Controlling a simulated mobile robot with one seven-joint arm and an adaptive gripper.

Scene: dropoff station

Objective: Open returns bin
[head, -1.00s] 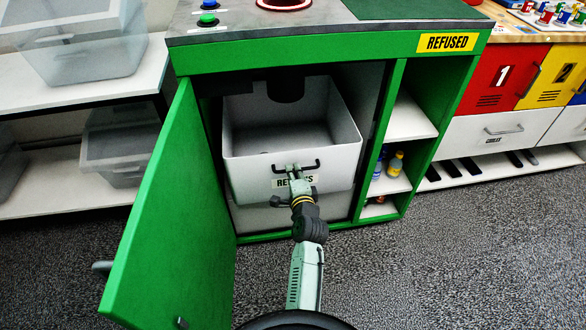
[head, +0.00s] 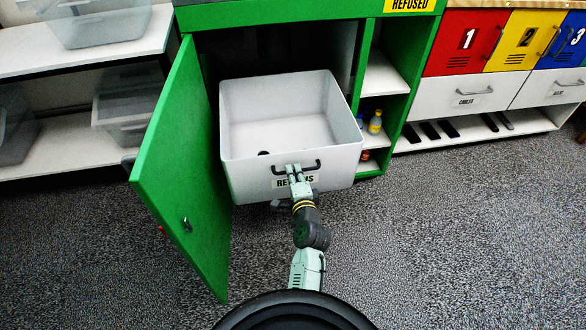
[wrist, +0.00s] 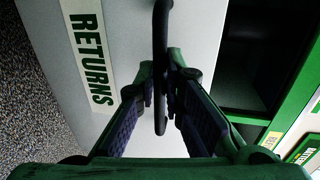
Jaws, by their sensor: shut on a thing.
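The returns bin (head: 240,177) is a white open-topped drawer box labelled RETURNS, pulled out of the green cabinet (head: 270,14). A small dark thing lies on its floor at the near left. Its dark bar handle (head: 311,167) is on the front face. In the wrist view my gripper (wrist: 164,110) is shut on the handle (wrist: 160,60), which runs between the two fingers. The RETURNS label (wrist: 88,55) is beside it. The green cabinet door (head: 186,170) stands open to the left.
Shelves with clear tubs (head: 125,103) are at the left. Cabinet side shelves (head: 383,80) hold small bottles (head: 375,122). Red, yellow and blue lockers (head: 464,43) with white drawers below are at the right. Carpet (head: 430,240) is open in front.

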